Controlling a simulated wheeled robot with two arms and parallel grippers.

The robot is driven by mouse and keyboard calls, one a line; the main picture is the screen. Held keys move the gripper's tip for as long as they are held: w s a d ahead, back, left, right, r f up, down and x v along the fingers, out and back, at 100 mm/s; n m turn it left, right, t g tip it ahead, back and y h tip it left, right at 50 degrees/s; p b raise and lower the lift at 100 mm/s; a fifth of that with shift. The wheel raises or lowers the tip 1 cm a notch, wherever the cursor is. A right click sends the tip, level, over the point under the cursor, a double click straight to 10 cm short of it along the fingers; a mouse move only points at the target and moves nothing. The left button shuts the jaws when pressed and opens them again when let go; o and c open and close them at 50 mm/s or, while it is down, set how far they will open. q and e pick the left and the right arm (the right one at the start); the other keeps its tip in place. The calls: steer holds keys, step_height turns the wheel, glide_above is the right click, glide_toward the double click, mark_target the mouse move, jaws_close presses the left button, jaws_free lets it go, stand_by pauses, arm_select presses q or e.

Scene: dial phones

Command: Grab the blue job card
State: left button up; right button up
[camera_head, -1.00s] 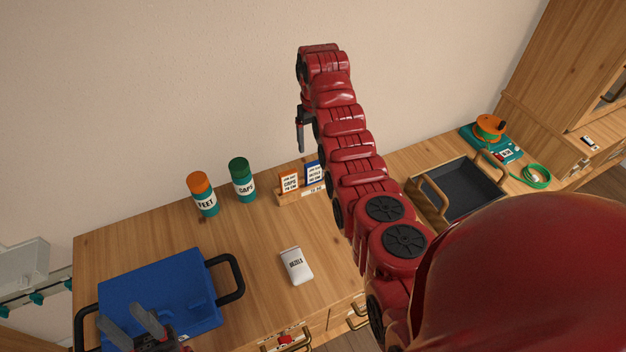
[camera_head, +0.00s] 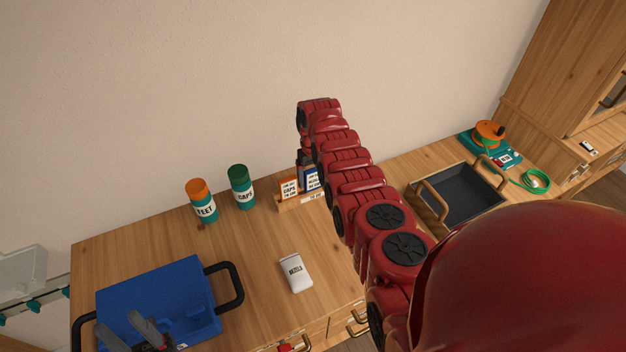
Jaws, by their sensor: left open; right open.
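The blue job card (camera_head: 312,180) stands upright in a small wooden holder (camera_head: 288,205), to the right of an orange job card (camera_head: 289,188). My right arm reaches up across the view. My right gripper (camera_head: 304,164) points down at the blue card's top left; its fingers are dark and partly hidden by the arm and card, and I cannot tell whether they touch the card. My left gripper (camera_head: 131,330) is open and empty, above the blue tray at the lower left.
A blue tray (camera_head: 125,285) with black handles lies at the left. An orange-lidded bottle (camera_head: 202,203) and a green-lidded bottle (camera_head: 241,190) stand left of the holder. A white box (camera_head: 296,272) lies in front. A dark tray (camera_head: 470,205) sits at the right.

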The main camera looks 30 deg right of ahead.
steer(key=shift+f, duration=0.15)
steer(key=c, duration=1.1)
steer(key=shift+r, duration=0.25)
